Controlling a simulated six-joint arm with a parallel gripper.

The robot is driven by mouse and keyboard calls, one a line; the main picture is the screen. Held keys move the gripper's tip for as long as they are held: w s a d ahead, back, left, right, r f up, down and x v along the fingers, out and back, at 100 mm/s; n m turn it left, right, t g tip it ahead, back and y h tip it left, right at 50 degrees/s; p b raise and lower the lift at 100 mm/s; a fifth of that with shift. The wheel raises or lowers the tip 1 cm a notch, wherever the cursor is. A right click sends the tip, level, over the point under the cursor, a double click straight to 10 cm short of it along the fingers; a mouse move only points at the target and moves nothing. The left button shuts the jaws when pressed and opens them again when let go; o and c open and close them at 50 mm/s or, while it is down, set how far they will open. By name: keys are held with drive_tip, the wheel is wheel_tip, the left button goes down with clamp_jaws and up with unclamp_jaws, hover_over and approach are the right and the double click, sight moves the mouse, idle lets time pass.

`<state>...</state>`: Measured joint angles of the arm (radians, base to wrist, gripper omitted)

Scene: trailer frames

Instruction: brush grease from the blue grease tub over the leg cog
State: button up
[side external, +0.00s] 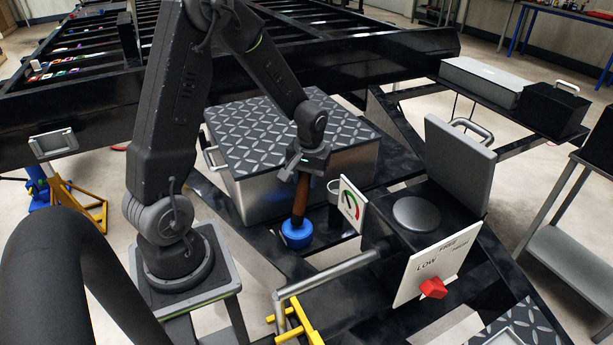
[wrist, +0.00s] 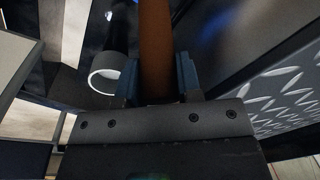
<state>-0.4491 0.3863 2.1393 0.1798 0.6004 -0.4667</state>
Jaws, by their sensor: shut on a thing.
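My gripper (side external: 303,168) is shut on the brown handle of a brush (side external: 300,195), which points down, nearly upright. The blue grease tub (side external: 296,234) sits on the dark frame below, and the brush's lower end meets or enters it. The bristles are hidden. In the wrist view the brown handle (wrist: 157,45) runs up between the two blue-grey fingers of my gripper (wrist: 157,85). The wrist view is dark, and the tub is not clear there. I cannot pick out the leg cog with certainty in either view.
A metal box with a diamond-plate lid (side external: 285,130) stands close behind the brush. A small grey cup (side external: 342,188) and a gauge plate (side external: 351,204) are just right of it.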

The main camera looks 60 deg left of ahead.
drive_tip(key=shift+f, duration=0.8)
idle(1.7)
drive_tip(key=shift+r, duration=0.1)
drive_tip(key=shift+r, duration=3.5)
